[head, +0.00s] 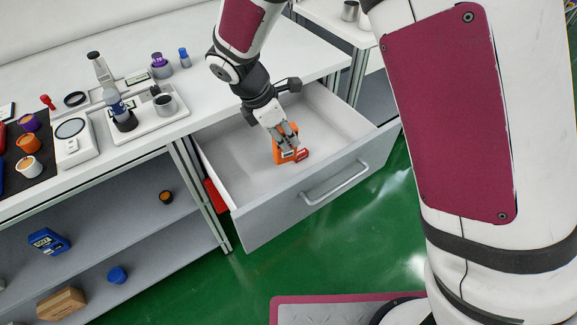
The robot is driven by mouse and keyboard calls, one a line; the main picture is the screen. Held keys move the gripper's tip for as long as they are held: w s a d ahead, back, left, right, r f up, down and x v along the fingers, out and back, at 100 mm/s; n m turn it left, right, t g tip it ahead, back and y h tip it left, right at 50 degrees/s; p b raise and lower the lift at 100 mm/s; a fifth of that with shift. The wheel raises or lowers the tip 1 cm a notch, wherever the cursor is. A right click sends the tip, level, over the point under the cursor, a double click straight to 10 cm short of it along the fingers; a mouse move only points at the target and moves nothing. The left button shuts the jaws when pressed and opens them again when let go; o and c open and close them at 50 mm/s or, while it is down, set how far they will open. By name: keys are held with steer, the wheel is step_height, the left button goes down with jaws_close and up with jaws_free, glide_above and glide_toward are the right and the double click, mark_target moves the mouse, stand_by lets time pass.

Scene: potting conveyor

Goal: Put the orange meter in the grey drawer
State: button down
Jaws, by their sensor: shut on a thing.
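The grey drawer (226,171) is pulled open below the bench top, at the middle of the head view. My gripper (288,146) reaches down inside it, shut on the orange meter (280,157). The meter is low in the drawer, towards its front panel; I cannot tell whether it touches the floor. My fingers hide part of it. A small red thing (302,155) shows right beside the meter, and I cannot tell whether it is part of it.
The drawer's front panel with its handle (335,182) faces the green floor. The bench top holds a white tray (150,126), a white scale (75,145) and several small jars at left. A blue meter (48,241) lies on the shelf below. The drawer's left part is clear.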

mark_target(273, 141)
steer(key=a+f+n, duration=0.1)
steer(key=a+f+n+b, duration=0.1)
steer(key=shift+s+a+n+t, duration=0.1)
steer(key=shift+s+n+t, duration=0.2)
steer(key=shift+s, duration=0.05)
steer(key=shift+f+b, duration=1.2)
steer(key=shift+f, duration=3.65)
steer(key=shift+f, duration=0.2)
steer(key=c, duration=1.4)
jaws_free()
steer(key=shift+o, duration=0.4)
steer(key=shift+r, duration=0.1)
steer(key=p+v, duration=0.2)
steer(key=v, duration=1)
steer(key=shift+s+r, duration=0.15)
